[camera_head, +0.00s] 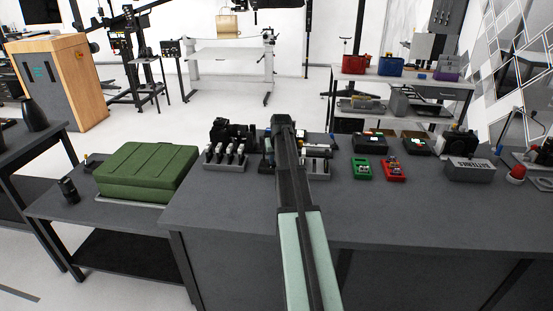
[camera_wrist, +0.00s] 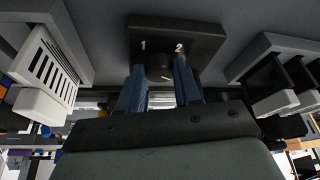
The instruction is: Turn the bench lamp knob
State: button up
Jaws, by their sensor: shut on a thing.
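A black knob (camera_wrist: 159,67) shows in the wrist view on a dark plate (camera_wrist: 175,29) marked 1 and 2. A pale line on the knob's face is seen. My gripper (camera_wrist: 159,82) has its two blue-grey fingers on either side of the knob and is shut on it. In the head view my arm reaches forward over the grey bench (camera_head: 225,205) and hides the knob and the gripper's fingers. No lamp can be made out for certain in either view.
Left of my arm stand small devices with light levers (camera_head: 226,154). To the right are a green box (camera_head: 362,168), a red box (camera_head: 393,168) and a grey block (camera_head: 470,169). A green case (camera_head: 147,170) lies on the left table. The bench front is clear.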

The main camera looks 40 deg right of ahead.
jog(key=o, duration=1)
jog(key=shift+o, duration=0.2)
jog(key=v, duration=1.4)
jog(key=shift+w, duration=0.1)
